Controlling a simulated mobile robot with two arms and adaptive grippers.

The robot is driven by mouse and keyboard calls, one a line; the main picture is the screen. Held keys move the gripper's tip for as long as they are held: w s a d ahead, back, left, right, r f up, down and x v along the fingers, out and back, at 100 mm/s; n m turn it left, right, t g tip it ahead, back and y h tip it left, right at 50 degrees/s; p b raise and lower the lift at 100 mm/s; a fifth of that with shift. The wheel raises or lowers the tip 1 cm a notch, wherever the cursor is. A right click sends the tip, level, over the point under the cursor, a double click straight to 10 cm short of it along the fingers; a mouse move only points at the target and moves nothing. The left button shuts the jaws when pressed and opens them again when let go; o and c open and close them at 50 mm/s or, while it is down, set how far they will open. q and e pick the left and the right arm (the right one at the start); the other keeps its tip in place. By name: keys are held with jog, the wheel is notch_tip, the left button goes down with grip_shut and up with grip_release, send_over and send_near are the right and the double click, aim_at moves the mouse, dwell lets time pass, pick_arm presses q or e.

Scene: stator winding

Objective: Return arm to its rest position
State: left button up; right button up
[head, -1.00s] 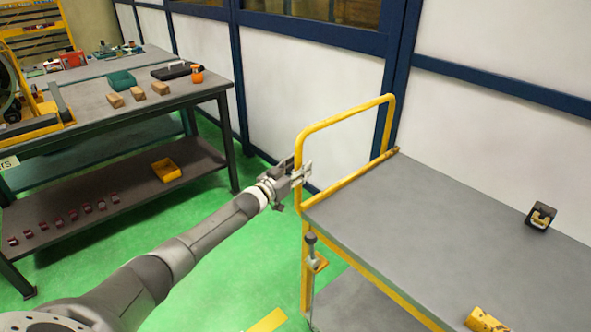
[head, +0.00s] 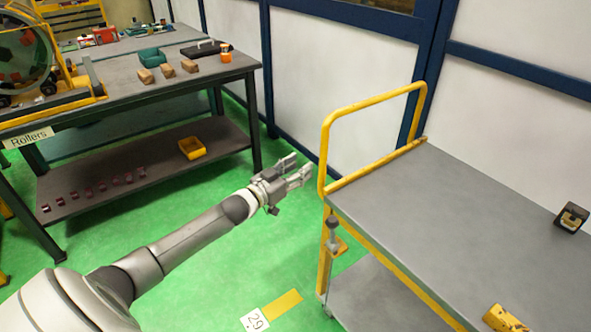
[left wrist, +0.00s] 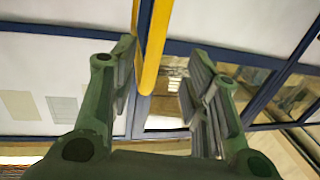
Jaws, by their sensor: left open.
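My left arm (head: 195,238) comes in from the lower left in the head view. My left gripper (head: 300,173) is open and empty at its end. It hangs over the green floor, between the dark workbench and the yellow handle of the cart. In the left wrist view my left gripper (left wrist: 160,90) shows its two fingers spread apart with nothing held between them. A yellow bar (left wrist: 154,45) shows beyond the fingers there, close to the left finger; I cannot tell how far off it is. My right gripper is not in view.
A grey cart (head: 440,205) with a yellow handle (head: 323,150) stands right of the gripper, a black item (head: 571,218) and a yellow item (head: 505,319) on it. A workbench (head: 120,80) stands at left, a yellow bin (head: 192,148) on its lower shelf. Green floor lies between.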

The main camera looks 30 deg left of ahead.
pick_arm(q)
jog(key=shift+s, duration=0.25)
dwell(0.4)
jog(key=s+f+g+y, duration=0.1)
jog(key=s+f+g, duration=0.35)
jog(key=f, duration=0.75)
jog(key=s+d+f+n+g+y, duration=0.1)
jog(key=s+f, duration=0.6)
jog(key=f, duration=0.5)
jog(key=s+f+g+y, duration=0.2)
jog(key=s+f, duration=0.4)
jog(key=f, duration=0.6)
jog(key=s+d+f+g, duration=0.3)
jog(key=s+d+f, duration=0.2)
jog(key=s, duration=0.7)
jog(key=s+d+f+m+g, duration=0.1)
jog(key=s+d+f+g, duration=0.2)
jog(key=s, duration=1)
jog(key=s+d+f+g+h, duration=0.1)
jog(key=s+d+f+g, duration=0.2)
jog(key=s+d+f, duration=0.5)
jog(key=s+f, duration=0.3)
jog(key=s, duration=0.2)
jog(key=shift+f+m, duration=0.3)
